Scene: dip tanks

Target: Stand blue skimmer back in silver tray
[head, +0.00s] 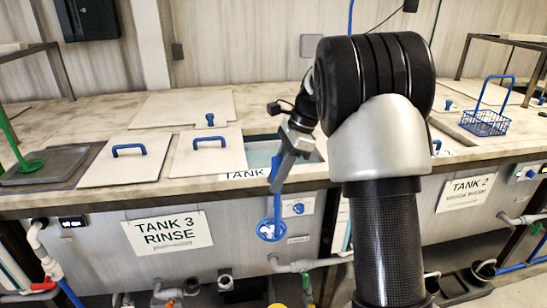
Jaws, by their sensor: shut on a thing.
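The blue skimmer (270,229) hangs upright in front of the counter's front edge, its round head low before the tank panel. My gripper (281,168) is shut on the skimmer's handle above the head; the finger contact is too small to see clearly. A shallow grey metal tray (67,161), which looks like the silver tray, lies on the counter at the far left. A green skimmer (27,165) stands at its left part. The tray's right part looks empty. My gripper is well to the right of the tray.
An open tank (262,153) lies behind my gripper. Lids with blue handles (128,150) (210,143) cover the counter between it and the tray. A blue wire basket (484,123) stands at the right. Pipes (300,265) and valves run below the counter.

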